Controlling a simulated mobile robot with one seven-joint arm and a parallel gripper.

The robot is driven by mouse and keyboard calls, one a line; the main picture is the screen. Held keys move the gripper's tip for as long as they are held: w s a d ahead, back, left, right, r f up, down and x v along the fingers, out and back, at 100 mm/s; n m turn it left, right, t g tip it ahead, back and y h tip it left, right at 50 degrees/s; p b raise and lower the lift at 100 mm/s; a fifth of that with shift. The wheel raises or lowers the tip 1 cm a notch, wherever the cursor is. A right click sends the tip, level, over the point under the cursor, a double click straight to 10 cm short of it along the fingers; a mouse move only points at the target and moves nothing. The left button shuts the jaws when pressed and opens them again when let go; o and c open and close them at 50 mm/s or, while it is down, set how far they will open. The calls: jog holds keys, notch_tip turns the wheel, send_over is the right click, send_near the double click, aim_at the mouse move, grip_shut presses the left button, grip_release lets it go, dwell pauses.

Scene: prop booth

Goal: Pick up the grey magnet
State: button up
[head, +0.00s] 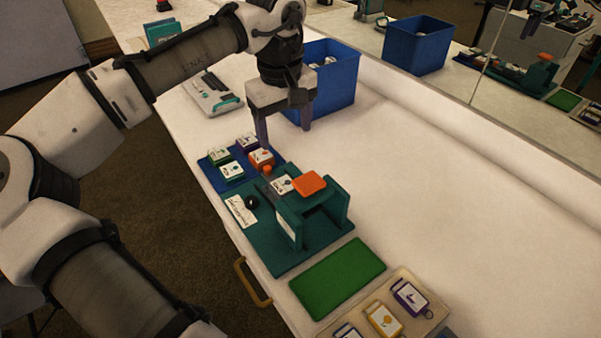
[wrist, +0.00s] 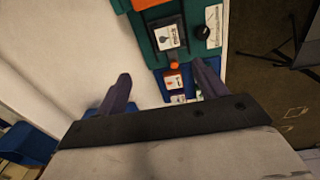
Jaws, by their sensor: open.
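A white-faced magnet with a dark picture and what looks like a greyish edge (head: 281,185) lies in the teal press, beside its orange pad (head: 311,183). It also shows in the wrist view (wrist: 167,37); I cannot be sure that its body is grey. My gripper (head: 284,126) is open and empty, pointing down above the table, behind the press and the blue tray. In the wrist view my gripper (wrist: 165,74) has its two fingers wide apart, with the magnet beyond the fingertips.
A blue tray (head: 204,165) beside the press holds several coloured magnets. A blue bin (head: 340,88) stands close behind my gripper. A green mat (head: 338,277) and a beige tray (head: 434,318) with magnets lie in front. The table to the right is clear, up to a mirror.

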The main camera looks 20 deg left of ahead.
send_over(284, 185)
jog(key=shift+n+g, duration=0.3)
jog(key=shift+g, duration=0.1)
notch_tip(284, 185, down, 8)
jog(key=shift+s+a+r, duration=0.1)
jog(key=shift+s, duration=0.05)
jog(key=shift+w+f+p, duration=0.2)
jog(key=shift+f+p, duration=0.1)
jog(key=shift+f, duration=2.95)
jog(key=c, duration=1.2)
jog(key=shift+o, duration=0.2)
jog(key=shift+r, duration=0.1)
